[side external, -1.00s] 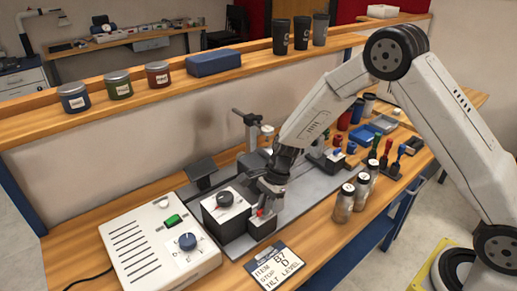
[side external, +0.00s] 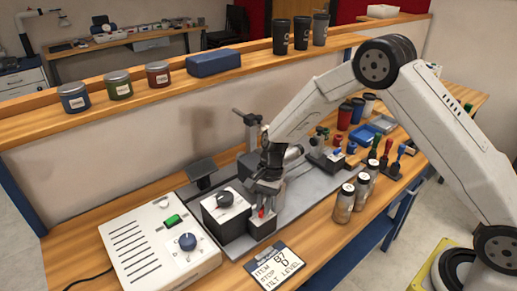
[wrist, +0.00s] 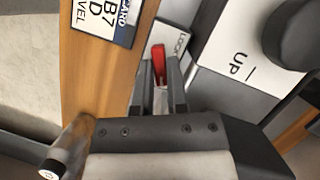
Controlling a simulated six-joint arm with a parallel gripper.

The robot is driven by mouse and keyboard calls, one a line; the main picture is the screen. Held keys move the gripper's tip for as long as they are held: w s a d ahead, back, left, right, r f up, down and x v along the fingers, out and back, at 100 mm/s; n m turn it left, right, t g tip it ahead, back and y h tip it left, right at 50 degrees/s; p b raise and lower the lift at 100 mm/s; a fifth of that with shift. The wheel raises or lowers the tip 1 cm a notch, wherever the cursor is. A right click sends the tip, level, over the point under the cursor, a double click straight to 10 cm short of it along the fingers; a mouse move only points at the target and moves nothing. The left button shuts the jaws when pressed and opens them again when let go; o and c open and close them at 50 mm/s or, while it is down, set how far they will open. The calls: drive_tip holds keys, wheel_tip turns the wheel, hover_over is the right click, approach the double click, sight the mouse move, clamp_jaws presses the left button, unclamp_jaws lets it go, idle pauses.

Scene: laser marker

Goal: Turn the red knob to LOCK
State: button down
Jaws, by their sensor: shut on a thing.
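The red knob (wrist: 158,58) is a narrow red bar between my fingertips in the wrist view. In the side view a small part of the red knob (side external: 262,212) shows below my gripper. My gripper (wrist: 160,82) is shut on the red knob from above; in the side view my gripper (side external: 264,200) sits over the small box. The LOCK label (wrist: 181,45) lies right of the knob in the wrist view, partly covered by my finger. The knob's base is mostly hidden by my fingers.
A box with a black dial (side external: 225,198) stands close left of my gripper. A sign card (side external: 273,266) lies in front.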

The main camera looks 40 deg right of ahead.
drive_tip(key=n+g+h, duration=0.1)
drive_tip(key=n, duration=0.2)
drive_tip(key=n+g, duration=0.1)
drive_tip(key=n, duration=0.2)
drive_tip(key=shift+w+a+n+h, duration=0.2)
drive_tip(key=shift+n+h, duration=0.1)
drive_tip(key=shift+h, duration=0.1)
drive_tip(key=n+h, duration=0.1)
drive_tip(key=n, duration=0.2)
drive_tip(key=n+h, duration=0.1)
drive_tip(key=n, duration=0.2)
drive_tip(key=shift+a+g, duration=0.1)
drive_tip(key=shift+g, duration=0.2)
drive_tip(key=c, duration=0.9)
unclamp_jaws()
drive_tip(key=shift+v, duration=3.95)
drive_tip(key=shift+s+a, duration=0.1)
